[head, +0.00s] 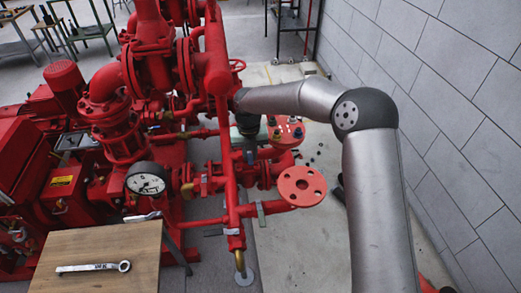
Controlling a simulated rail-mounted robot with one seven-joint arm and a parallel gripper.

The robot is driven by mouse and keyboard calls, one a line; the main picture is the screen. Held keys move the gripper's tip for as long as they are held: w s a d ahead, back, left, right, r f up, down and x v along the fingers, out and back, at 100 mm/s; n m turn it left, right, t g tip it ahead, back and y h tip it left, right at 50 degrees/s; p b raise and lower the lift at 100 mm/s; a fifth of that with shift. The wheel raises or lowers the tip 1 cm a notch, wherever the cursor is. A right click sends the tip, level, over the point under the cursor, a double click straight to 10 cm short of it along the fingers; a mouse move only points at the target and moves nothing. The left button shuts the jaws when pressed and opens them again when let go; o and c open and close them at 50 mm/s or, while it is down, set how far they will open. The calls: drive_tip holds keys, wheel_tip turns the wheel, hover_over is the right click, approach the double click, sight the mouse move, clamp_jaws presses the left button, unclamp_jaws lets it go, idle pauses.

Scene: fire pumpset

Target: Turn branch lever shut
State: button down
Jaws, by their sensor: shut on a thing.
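My arm reaches in from the lower right and bends left over the red pipework. Its dark end, my gripper (249,142), points down beside the tall red pipe (222,110). It is shut on a small pale part just below it, which I take to be the branch lever (250,157). The fingertips and most of the lever are too small and too covered to make out, so the lever's angle cannot be told. A red branch with a round flange (301,186) comes forward below. Another short grey-green handle (260,213) stands on that lower branch.
A pressure gauge (146,180) faces me at the left. A wooden table (105,250) at the lower left bears a wrench (93,268). A flange with loose bolts (287,132) stands right of my gripper. A grey block wall (450,110) bounds the right.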

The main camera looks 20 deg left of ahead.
sight(251, 158)
drive_tip(key=shift+w+d, duration=0.1)
idle(0.5)
drive_tip(key=c, duration=1.3)
unclamp_jaws()
drive_tip(key=shift+c, duration=0.2)
drive_tip(key=shift+r, duration=0.1)
wheel_tip(251, 158, up, 17)
drive_tip(key=b, duration=0.1)
drive_tip(key=shift+r, duration=0.15)
